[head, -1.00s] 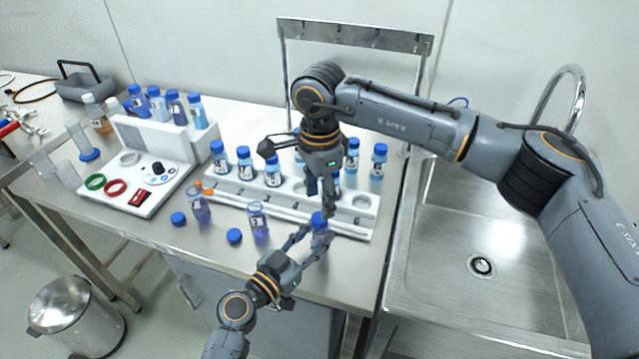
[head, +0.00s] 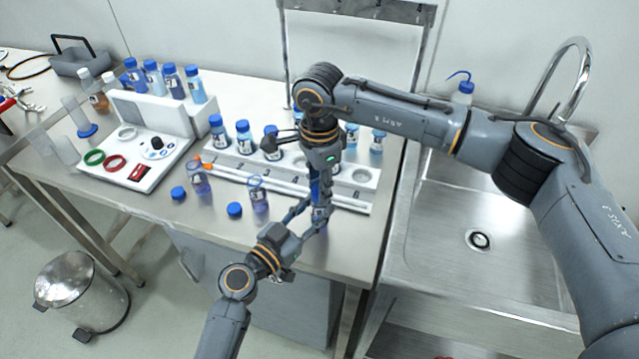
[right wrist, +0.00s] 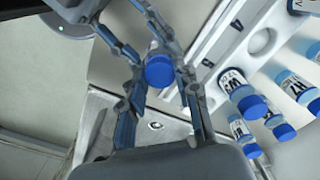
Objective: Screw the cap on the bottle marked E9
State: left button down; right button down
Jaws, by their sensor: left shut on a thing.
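A small bottle (head: 319,222) stands upright near the table's front edge, its label not readable. My left gripper (head: 311,220) is shut around it. Its blue cap (right wrist: 159,71) sits at the bottle's top in the right wrist view; whether it is tight cannot be told. My right gripper (head: 320,192) points down over the bottle. In the right wrist view its fingers (right wrist: 162,88) are apart on both sides of the cap, with small gaps. Two uncapped bottles (head: 199,181) (head: 259,198) stand to the left. Two loose blue caps (head: 178,193) (head: 234,210) lie near them. No E9 mark is readable.
A white rack (head: 225,172) with several capped bottles stands close behind the grippers. A white console (head: 150,158) with coloured rings is at left. A sink (head: 500,250) is at right. Free table lies in front of the loose caps.

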jog(key=m, duration=1)
jog(key=shift+m, duration=0.4)
jog(key=m, duration=0.4)
jog(key=c, duration=1)
grip_release()
jog(key=shift+r, duration=2.25)
jog(key=shift+c, duration=0.2)
